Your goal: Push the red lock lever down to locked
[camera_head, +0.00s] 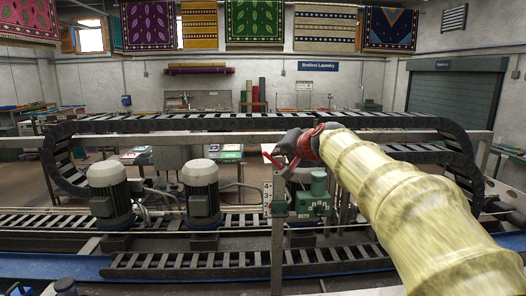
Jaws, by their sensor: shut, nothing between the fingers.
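A thin red lever (271,159) shows at the top of a grey upright post (278,245), to the left of my arm's end. It slants, and its far end is partly hidden behind my gripper. My gripper (283,148) is dark, shut and empty, close to the lever at its upper right. I cannot tell whether they touch. A red band (308,145) circles my wrist behind the gripper. A small white plate with marks (267,196) is on the post's left side; its writing is too small to read.
Two grey motors (110,195) (201,192) stand left of the post. A green unit (314,199) sits behind it on the right. A black cable chain (235,122) runs across behind. My yellow-sleeved arm covers the right foreground. Rugs hang high at the back.

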